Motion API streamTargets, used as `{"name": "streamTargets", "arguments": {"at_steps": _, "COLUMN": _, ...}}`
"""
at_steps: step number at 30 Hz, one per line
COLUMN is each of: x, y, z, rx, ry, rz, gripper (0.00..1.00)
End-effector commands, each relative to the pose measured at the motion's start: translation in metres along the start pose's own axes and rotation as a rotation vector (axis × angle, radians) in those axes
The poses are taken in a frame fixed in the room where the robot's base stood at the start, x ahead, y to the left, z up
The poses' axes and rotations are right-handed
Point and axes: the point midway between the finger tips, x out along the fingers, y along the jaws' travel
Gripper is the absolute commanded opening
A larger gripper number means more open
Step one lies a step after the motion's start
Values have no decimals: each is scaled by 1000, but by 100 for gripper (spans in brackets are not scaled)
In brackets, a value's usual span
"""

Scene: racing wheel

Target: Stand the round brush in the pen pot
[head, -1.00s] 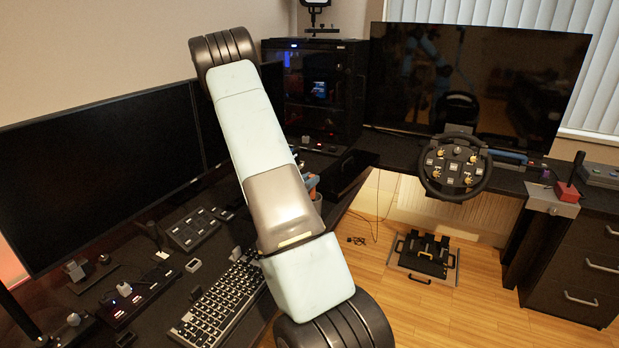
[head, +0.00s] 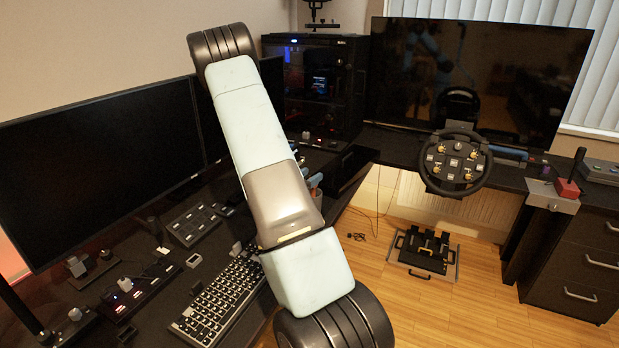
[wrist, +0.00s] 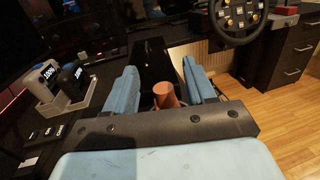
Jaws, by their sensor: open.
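My gripper (wrist: 158,68) is open in the wrist view, with its two blue fingers spread apart. An orange-brown rounded thing (wrist: 165,96) shows between the fingers, close to the palm, with a visible gap to the left finger. I cannot tell whether it is the pen pot or part of the round brush. In the head view my arm covers most of this area. Only a bit of blue and a small brownish patch (head: 316,193) show at its right edge, too small to name. I cannot make out the brush for certain in either view.
A keyboard (head: 219,298) and a button box (head: 193,225) lie on the dark left desk below the monitors (head: 100,165). A racing wheel (head: 454,163) is at the back desk, with pedals (head: 426,250) on the floor.

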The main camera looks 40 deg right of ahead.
Motion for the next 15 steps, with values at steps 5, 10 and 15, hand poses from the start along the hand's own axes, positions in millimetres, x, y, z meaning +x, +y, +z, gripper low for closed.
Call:
{"name": "streamTargets", "arguments": {"at_steps": 5, "x": -21, "y": 1, "z": 0, "rx": -1, "ry": 1, "rz": 3, "gripper": 55}}
{"name": "streamTargets", "arguments": {"at_steps": 10, "x": -54, "y": 1, "z": 0, "rx": -2, "ry": 1, "rz": 4, "gripper": 55}}
{"name": "streamTargets", "arguments": {"at_steps": 15, "x": -87, "y": 1, "z": -1, "rx": 0, "ry": 1, "rz": 4, "gripper": 55}}
